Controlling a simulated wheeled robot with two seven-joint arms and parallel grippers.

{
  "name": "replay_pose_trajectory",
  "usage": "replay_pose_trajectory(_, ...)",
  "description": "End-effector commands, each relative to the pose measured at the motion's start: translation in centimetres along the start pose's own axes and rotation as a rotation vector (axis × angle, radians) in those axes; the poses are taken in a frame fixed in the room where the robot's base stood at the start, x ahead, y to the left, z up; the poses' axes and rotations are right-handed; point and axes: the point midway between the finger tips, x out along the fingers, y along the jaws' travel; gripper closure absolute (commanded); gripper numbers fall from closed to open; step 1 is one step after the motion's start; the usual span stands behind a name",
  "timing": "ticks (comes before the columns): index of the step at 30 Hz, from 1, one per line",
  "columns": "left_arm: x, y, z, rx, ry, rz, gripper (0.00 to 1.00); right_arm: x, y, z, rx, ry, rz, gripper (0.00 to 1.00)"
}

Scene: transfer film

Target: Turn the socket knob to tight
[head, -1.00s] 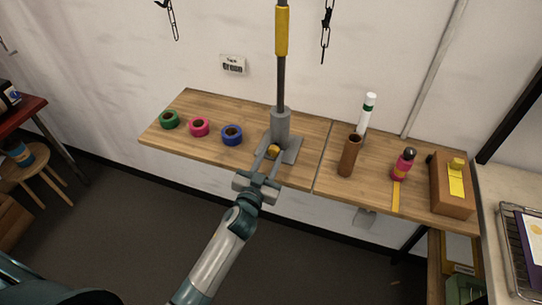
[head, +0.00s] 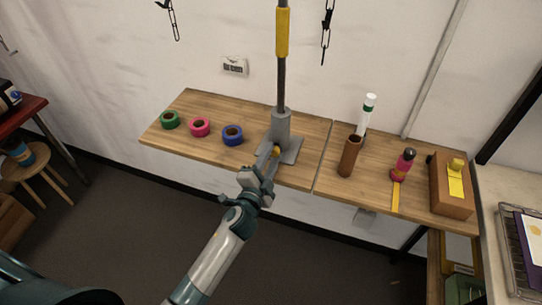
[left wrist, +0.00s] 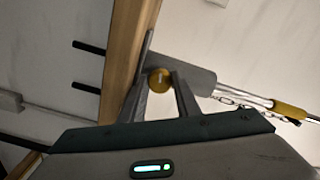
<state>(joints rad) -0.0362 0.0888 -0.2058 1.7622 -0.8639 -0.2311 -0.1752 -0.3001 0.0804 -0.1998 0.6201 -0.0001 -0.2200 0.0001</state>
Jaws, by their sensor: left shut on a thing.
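The socket (head: 281,127) is a grey upright tube on a flat base plate on the wooden shelf, holding a dark pole with a yellow sleeve. Its small brass-yellow knob (head: 276,151) sticks out at the front, low on the tube. My left gripper (head: 272,157) reaches it from the front and is shut on the knob. In the left wrist view the knob (left wrist: 159,78) shows between the two grey fingers, with the socket tube (left wrist: 190,78) behind it. Whether the knob is loose or tight cannot be told. My right gripper is not in view.
A small sign (head: 234,66) hangs on the wall.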

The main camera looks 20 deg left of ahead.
Motion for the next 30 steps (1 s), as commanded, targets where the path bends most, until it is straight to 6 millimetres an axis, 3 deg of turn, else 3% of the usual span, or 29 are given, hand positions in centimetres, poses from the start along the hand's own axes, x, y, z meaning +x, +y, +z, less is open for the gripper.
replay_pose_trajectory(12,0.00,-0.01,-0.05,0.236,0.001,0.000,0.93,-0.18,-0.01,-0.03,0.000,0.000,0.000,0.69)
replay_pose_trajectory(28,0.00,0.03,-0.05,0.268,0.001,0.000,0.93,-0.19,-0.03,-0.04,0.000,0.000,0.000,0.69)
replay_pose_trajectory(29,-0.01,0.03,-0.05,0.268,0.001,0.000,0.66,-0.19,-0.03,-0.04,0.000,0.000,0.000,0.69)
replay_pose_trajectory(30,-0.01,0.03,-0.05,0.268,0.001,0.000,0.57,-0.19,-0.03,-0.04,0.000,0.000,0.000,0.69)
